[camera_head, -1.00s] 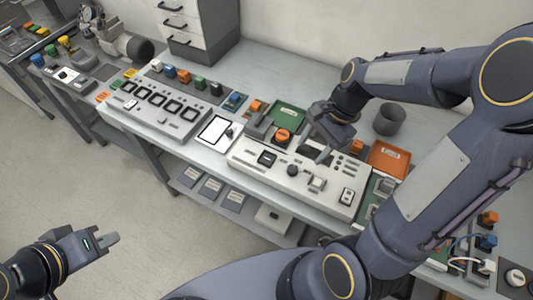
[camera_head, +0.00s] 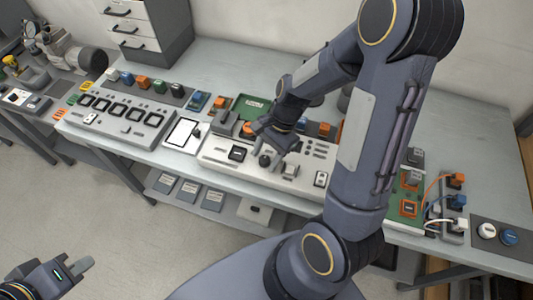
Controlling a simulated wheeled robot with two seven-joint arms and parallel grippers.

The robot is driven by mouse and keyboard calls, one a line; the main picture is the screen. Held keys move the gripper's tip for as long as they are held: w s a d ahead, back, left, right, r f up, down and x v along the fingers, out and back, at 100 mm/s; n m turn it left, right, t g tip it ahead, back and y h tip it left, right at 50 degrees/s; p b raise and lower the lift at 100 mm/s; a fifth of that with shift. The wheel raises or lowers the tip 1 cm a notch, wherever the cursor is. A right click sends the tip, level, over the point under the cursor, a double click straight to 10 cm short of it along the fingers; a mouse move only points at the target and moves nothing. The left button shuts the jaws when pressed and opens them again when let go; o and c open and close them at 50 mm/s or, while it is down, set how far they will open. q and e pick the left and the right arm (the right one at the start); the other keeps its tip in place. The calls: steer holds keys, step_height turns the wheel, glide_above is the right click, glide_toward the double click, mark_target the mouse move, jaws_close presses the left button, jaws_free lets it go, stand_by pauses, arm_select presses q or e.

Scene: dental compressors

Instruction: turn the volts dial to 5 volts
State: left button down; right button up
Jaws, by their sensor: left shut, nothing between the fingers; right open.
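The white control panel (camera_head: 212,154) lies on the bench. My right gripper (camera_head: 272,147) is open, fingers pointing down over the panel, just behind the black knob. I cannot tell whether it touches anything; it hides part of the panel. My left gripper (camera_head: 86,263) is shut and empty, low at the left, away from the bench.
A second panel with several dark square windows (camera_head: 121,116) and a white tablet (camera_head: 183,134) lie left of the control panel. A green tray (camera_head: 251,107) sits behind it. Drawers (camera_head: 146,30) stand at the back. My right arm covers the bench's middle right. Cables (camera_head: 436,199) lie at right.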

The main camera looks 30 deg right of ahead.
steer(key=c, duration=1)
steer(key=n, duration=0.2)
steer(key=n+g, duration=0.1)
steer(key=n, duration=0.1)
steer(key=n+g, duration=0.1)
steer(key=shift+w+n+h+p, duration=0.25)
steer(key=shift+n+h+p, duration=0.05)
steer(key=shift+n+h, duration=0.1)
steer(key=n+h, duration=0.1)
steer(key=n, duration=0.2)
steer(key=n+g+h, duration=0.1)
steer(key=n, duration=0.2)
steer(key=shift+w+a+g, duration=0.1)
steer(key=shift+a+g, duration=0.1)
steer(key=shift+g, duration=0.1)
steer(key=o, duration=1)
